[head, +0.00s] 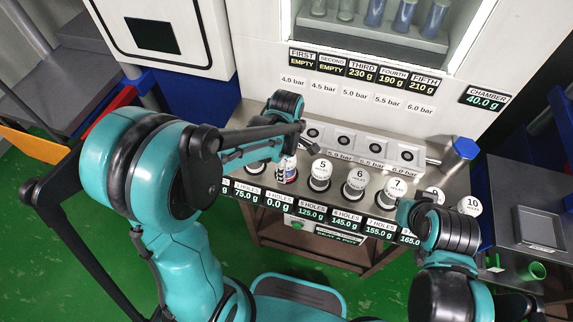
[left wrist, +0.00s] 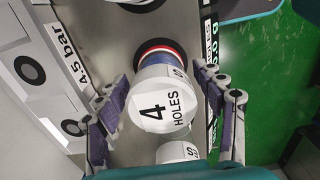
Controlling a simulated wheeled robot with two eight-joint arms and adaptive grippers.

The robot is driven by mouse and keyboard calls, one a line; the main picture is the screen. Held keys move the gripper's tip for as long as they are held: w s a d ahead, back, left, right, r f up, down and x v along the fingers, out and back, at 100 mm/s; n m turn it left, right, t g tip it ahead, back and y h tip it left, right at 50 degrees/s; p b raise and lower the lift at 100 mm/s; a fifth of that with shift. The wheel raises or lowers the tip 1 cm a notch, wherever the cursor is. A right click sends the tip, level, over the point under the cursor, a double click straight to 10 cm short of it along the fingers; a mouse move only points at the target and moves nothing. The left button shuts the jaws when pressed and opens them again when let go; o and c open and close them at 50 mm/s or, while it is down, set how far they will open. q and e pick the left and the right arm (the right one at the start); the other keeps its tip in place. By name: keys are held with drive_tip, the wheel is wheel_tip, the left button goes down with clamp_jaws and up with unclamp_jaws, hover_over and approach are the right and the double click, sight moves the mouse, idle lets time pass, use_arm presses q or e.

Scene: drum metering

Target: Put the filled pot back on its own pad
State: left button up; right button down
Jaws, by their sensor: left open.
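The pot marked 4 holes (left wrist: 163,103) stands upright between the two fingers of my left gripper (left wrist: 160,95) in the left wrist view. The fingers are apart, one on each side, with no clear contact. Its cap is white, with blue, white and red bands below, over a dark round base. In the head view the pot (head: 287,171) is partly hidden by my left gripper (head: 298,145). The sign in front of it reads 0.0 g. My right arm shows at the lower right, but its fingers cannot be made out.
Pots marked 5 (head: 321,170), 6 (head: 356,180), 7 (head: 397,188) and 10 (head: 469,206) stand in the row to the right. The chamber display (head: 483,99) reads 40.0 g. A grey tray (head: 539,227) lies on the right-hand table.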

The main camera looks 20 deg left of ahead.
use_arm(q)
wheel_tip(320, 180, up, 10)
drive_tip(key=p, duration=0.3)
drive_tip(key=shift+r, duration=0.2)
drive_tip(key=shift+s+r, duration=0.1)
drive_tip(key=shift+r, duration=0.5)
drive_tip(key=s+a+r+m+t, duration=0.1)
drive_tip(key=s+a+m+t, duration=0.1)
drive_tip(key=s+m, duration=0.3)
drive_tip(key=s+a+r+m+t, duration=0.2)
drive_tip(key=s+m+t, duration=0.3)
drive_tip(key=m, duration=0.7)
drive_tip(key=shift+a+r+m, duration=0.25)
drive_tip(key=shift+a+m, duration=0.05)
drive_tip(key=shift+a, duration=0.05)
wheel_tip(320, 180, down, 6)
drive_tip(key=b, duration=0.6)
drive_tip(key=shift+f, duration=0.25)
drive_tip(key=shift+s, duration=0.1)
